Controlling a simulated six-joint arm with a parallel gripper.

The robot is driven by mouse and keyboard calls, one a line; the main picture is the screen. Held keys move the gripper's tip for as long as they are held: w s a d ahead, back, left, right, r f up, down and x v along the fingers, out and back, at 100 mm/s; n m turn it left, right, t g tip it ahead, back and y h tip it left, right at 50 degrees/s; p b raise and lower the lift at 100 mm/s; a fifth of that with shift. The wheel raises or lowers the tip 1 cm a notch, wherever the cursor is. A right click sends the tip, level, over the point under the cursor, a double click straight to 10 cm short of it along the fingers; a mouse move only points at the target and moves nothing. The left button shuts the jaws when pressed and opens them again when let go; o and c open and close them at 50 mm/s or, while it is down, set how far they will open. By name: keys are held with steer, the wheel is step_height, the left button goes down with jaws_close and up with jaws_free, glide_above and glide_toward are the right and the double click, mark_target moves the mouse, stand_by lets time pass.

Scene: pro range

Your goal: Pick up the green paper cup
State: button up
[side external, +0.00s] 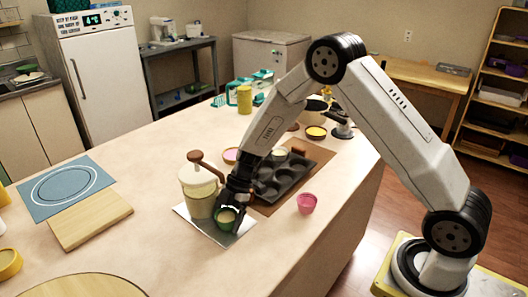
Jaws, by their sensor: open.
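The green paper cup (227,215) stands on a white sheet (226,236) on the counter, close to the front edge. My gripper (235,200) reaches down from the upper right and is right at the cup, with its dark fingers around or beside the rim. The gripper is open. The fingers partly hide the cup, and I cannot tell whether they touch it.
A pale jar (200,186) with a brown handle stands just left of the cup. A dark muffin tin (284,176) on a brown mat lies to the right, with a pink cup (306,204) in front. A wooden board (90,220) lies left; the counter's near middle is clear.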

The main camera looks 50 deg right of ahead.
stand_by(0.3)
steer(key=c, duration=1)
steer(key=shift+r, duration=0.1)
steer(key=shift+r, duration=0.75)
steer(key=s, duration=1.8)
